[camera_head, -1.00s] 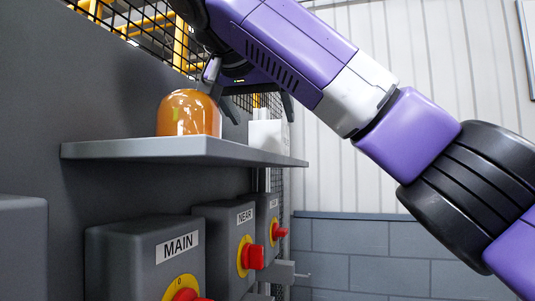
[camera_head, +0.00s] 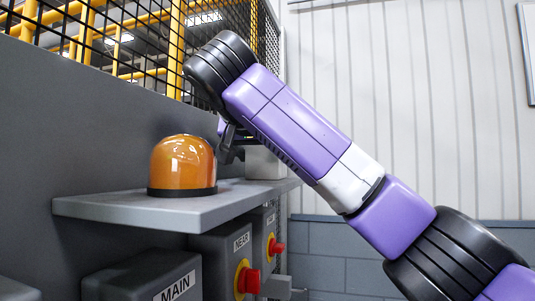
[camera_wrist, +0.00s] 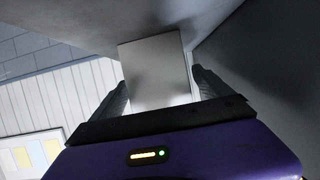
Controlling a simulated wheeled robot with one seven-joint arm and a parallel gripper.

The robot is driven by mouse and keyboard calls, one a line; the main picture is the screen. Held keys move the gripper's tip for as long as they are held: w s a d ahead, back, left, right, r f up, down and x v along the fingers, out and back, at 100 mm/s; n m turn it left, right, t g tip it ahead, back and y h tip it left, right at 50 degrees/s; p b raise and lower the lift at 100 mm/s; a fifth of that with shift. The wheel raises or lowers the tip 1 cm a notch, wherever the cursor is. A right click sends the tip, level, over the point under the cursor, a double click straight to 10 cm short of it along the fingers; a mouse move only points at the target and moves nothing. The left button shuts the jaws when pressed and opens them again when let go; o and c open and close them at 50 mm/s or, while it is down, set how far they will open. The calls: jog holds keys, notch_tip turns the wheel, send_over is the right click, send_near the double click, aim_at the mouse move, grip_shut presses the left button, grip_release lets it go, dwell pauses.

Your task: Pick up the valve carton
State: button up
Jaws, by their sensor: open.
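A plain pale carton (camera_head: 264,163) stands on the grey shelf, behind and to the right of the orange dome lamp. No label on it can be read, so I cannot tell for sure that it is the valve carton. In the wrist view the carton (camera_wrist: 155,65) lies ahead, between the two dark fingers of my gripper (camera_wrist: 160,88). The fingers are open, one at each side of the carton, and I cannot tell whether they touch it. In the head view my gripper (camera_head: 228,145) is partly hidden by my arm, above the shelf.
The orange dome lamp (camera_head: 182,163) stands on the grey shelf (camera_head: 130,206), close to the left of my gripper. Switch boxes with red knobs (camera_head: 248,281) sit below the shelf. A dark wall with black mesh (camera_head: 130,40) runs behind it.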

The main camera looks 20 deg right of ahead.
jog(key=shift+w+d+f, duration=0.1)
jog(key=shift+w+f, duration=0.05)
jog(key=shift+w, duration=0.1)
jog(key=shift+c, duration=0.4)
jog(key=c, duration=1.7)
